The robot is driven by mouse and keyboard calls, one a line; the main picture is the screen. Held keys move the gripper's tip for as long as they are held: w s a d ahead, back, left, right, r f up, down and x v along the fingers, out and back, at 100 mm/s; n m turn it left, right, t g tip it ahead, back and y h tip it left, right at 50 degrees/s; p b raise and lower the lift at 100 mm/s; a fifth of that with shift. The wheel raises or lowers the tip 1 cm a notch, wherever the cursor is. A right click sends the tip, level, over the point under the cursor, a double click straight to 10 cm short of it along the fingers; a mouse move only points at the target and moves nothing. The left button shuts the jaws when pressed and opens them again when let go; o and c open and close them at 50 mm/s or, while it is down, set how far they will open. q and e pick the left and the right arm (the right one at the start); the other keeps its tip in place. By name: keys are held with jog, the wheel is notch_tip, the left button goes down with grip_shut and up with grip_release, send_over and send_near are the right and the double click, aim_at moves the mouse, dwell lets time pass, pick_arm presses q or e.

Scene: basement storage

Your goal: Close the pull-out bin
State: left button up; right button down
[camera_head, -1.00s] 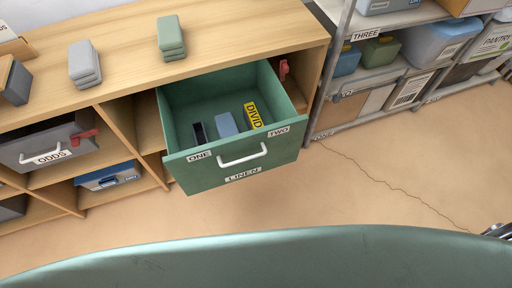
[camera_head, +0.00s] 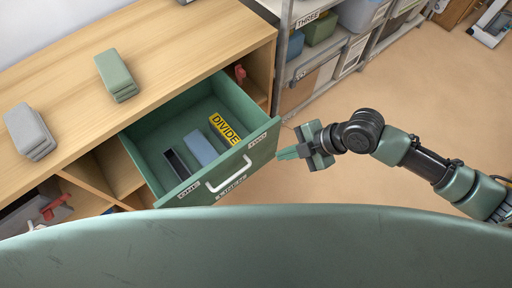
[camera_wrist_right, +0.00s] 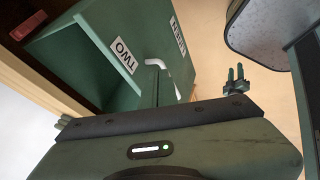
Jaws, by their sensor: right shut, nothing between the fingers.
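The green pull-out bin (camera_head: 262,152) stands pulled out of the wooden shelf unit in the head view, its open top showing. Its white handle (camera_head: 230,175) is on the front panel, whose lower edge is partly hidden by my body. My right gripper (camera_head: 279,154) is shut and empty, beside the right end of the front panel; I cannot tell whether it touches. In the right wrist view, the bin (camera_wrist_right: 142,28) with its "TWO" label and handle (camera_wrist_right: 158,63) is just beyond my fingers. A small two-pronged gripper (camera_wrist_right: 237,78), apparently my left, shows there; its opening is unclear.
A blue-grey block, a dark item and a yellow "DIVIDE" piece (camera_head: 225,128) lie in the bin. Grey (camera_head: 30,130) and green (camera_head: 116,75) stacks sit on the wooden top. A metal rack (camera_head: 283,50) stands right of the unit. The floor (camera_head: 400,90) there is clear.

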aim_at(246, 156)
jog(key=shift+n, duration=0.3)
jog(key=w+a+f, duration=0.1)
jog(key=a+f, duration=0.1)
jog(key=w+a+f+p, duration=0.1)
jog(key=a+f, duration=0.2)
jog(key=w+a+f, duration=0.2)
jog(key=a, duration=0.1)
jog(key=shift+a+f+p, duration=0.1)
jog(key=shift+f+p, duration=0.15)
jog(key=shift+p, duration=0.05)
pick_arm(q)
jog(key=shift+w+a+r, duration=0.1)
jog(key=shift+w+r, duration=0.05)
jog(key=shift+r, duration=0.3)
jog(key=shift+w+a+r, duration=0.1)
jog(key=shift+r, duration=0.3)
